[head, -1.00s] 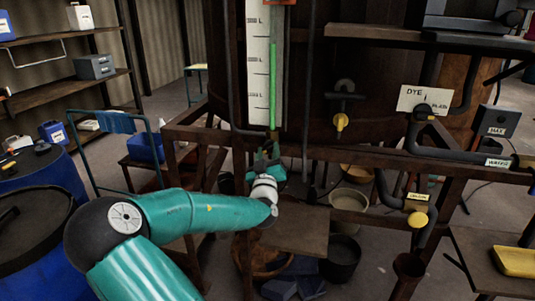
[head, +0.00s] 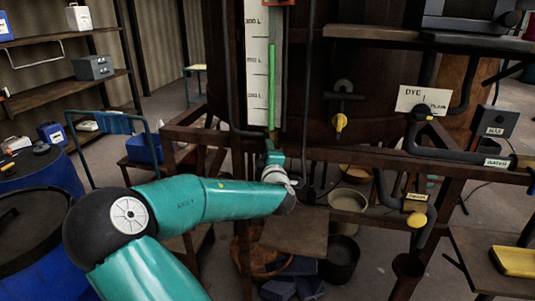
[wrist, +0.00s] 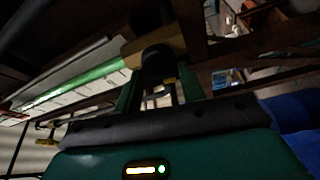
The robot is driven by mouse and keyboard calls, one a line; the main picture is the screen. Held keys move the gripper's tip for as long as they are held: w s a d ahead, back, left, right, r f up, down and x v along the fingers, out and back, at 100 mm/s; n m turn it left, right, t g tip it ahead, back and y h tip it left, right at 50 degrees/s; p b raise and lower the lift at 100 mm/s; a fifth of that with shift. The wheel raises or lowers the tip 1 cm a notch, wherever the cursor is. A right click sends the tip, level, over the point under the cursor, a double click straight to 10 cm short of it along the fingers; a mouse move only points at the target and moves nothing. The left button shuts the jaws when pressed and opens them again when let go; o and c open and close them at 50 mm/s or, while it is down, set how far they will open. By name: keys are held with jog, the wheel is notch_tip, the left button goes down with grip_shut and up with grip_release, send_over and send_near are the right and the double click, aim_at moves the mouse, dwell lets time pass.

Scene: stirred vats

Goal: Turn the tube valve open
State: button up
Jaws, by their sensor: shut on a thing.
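The sight tube (head: 272,85), filled with green, stands upright in front of a white litre scale (head: 257,60) on the dark vat. In the wrist view the green tube (wrist: 80,91) runs into a brass-coloured fitting of the tube valve (wrist: 137,52), which has a dark round part on it. My gripper (head: 273,148) is at the foot of the tube in the head view, and my wrist hides most of the valve there. In the wrist view its green fingers (wrist: 158,84) are on either side of the valve's dark part, shut on it.
A wooden rail (head: 185,134) runs beside my gripper, with a small wooden shelf (head: 295,232) below. Yellow-handled taps (head: 340,123) and a DYE/PLAIN sign (head: 424,100) are to the right. Blue barrels (head: 30,245) stand at left.

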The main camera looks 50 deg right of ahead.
jog(key=shift+n+y, duration=0.4)
jog(key=shift+n, duration=0.7)
jog(key=shift+g, duration=0.3)
jog(key=o, duration=1)
jog(key=shift+s+a, duration=0.1)
jog(key=v, duration=1.3)
jog(key=shift+s+a+r, duration=0.1)
jog(key=shift+s+a, duration=0.05)
jog(key=shift+s, duration=0.1)
